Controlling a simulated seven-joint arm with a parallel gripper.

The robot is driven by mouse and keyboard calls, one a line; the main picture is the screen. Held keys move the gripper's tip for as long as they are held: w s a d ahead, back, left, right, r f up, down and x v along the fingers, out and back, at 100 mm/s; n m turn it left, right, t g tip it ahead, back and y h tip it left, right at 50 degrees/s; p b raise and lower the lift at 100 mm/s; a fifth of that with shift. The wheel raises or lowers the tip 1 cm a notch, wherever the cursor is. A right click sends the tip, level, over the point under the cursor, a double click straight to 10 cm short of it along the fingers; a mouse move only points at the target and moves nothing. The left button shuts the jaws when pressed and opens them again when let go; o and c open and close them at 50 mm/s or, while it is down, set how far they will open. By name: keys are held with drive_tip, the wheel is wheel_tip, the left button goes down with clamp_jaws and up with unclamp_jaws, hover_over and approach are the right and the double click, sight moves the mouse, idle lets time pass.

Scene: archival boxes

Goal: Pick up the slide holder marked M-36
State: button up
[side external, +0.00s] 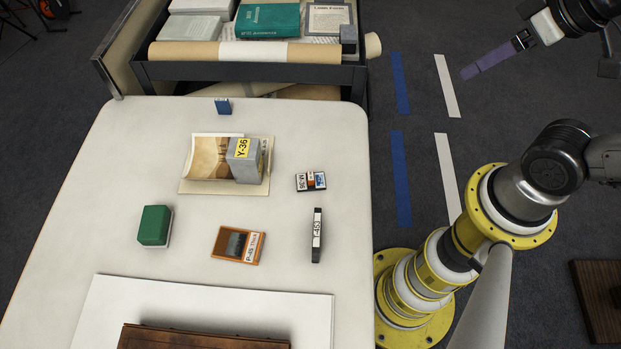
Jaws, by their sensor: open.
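The slide holder marked M-36 (311,181) lies flat on the right part of the white table, near its right edge. It is small and dark, with a white label, an orange band and a blue patch. My gripper (470,73) is at the upper right, with long purple fingers seen nearly edge-on. It is open and empty, above the floor area to the right of the table, well apart from the holder. The gap between its fingers is hard to see from this angle.
A grey Y-36 box (244,161) stands on a picture card left of the holder. A black labelled holder (317,236) lies below it. An orange-brown holder (238,245), a green box (155,226) and a small blue item (223,106) are spread about. A cart (258,72) stands behind.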

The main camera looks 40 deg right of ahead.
drive_tip(key=w+d+r+m+t+h, duration=0.1)
drive_tip(key=w+d+r+t+h, duration=0.3)
drive_tip(key=w, duration=0.5)
drive_tip(key=w+a+n+t+y, duration=0.1)
drive_tip(key=w+a+n+y, duration=0.1)
drive_tip(key=w, duration=0.4)
drive_tip(key=n+g+y, duration=0.6)
drive_tip(key=n+g, duration=0.2)
drive_tip(key=n, duration=0.2)
hover_over(311, 176)
drive_tip(key=s+d, duration=0.2)
drive_tip(key=d, duration=0.1)
drive_tip(key=shift+w+a+f, duration=0.1)
drive_tip(key=shift+a+f, duration=0.05)
drive_tip(key=shift+f, duration=7.55)
drive_tip(key=shift+a+f, duration=0.1)
drive_tip(key=shift+f, duration=7.55)
drive_tip(key=shift+x, duration=2.6)
drive_tip(key=shift+w+a+r, duration=0.1)
drive_tip(key=shift+w, duration=0.05)
clamp_jaws()
